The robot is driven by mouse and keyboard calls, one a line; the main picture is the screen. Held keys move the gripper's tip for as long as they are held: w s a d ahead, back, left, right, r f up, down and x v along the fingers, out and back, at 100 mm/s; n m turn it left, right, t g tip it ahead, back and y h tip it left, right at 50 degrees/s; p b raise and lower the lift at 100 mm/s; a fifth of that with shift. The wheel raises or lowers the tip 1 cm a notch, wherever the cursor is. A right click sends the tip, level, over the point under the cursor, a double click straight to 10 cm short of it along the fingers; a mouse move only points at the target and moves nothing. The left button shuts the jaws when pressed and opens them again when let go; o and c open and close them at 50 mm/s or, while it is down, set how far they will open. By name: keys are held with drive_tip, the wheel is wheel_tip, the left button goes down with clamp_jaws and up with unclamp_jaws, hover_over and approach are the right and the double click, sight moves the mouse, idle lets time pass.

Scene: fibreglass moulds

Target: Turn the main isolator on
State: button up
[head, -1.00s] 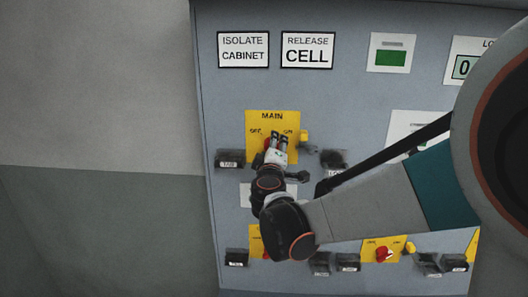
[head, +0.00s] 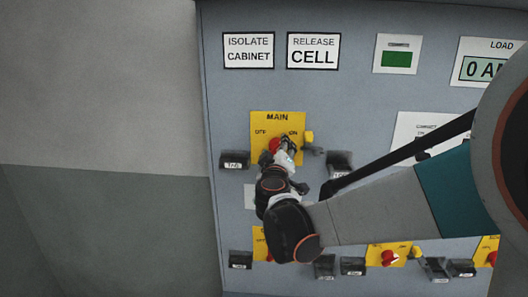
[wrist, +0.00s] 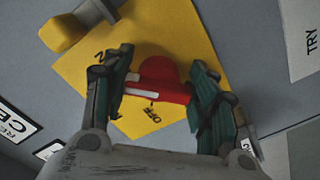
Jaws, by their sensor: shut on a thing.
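The main isolator is a yellow plate (head: 261,122) marked MAIN, OFF and ON on the grey cabinet, with a red knob (head: 274,145). In the wrist view, the red knob (wrist: 165,72) has a bar handle with a white stripe. My gripper (head: 288,145) is at the plate; in the wrist view, its fingers (wrist: 160,80) stand on either side of the handle, shut on it. The white stripe points toward the left finger, between the OFF and ON lettering. Part of the handle is hidden by the fingers.
A yellow tab (head: 309,137) sticks out at the plate's right edge. Dark tagged blocks stand at the left (head: 234,160) and right (head: 340,160). More yellow switch plates (head: 375,257) sit below. A green indicator (head: 397,59) and load display (head: 487,68) are above.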

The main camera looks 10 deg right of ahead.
drive_tip(key=o, duration=1.1)
drive_tip(key=v, duration=1.2)
drive_tip(key=shift+s, duration=0.1)
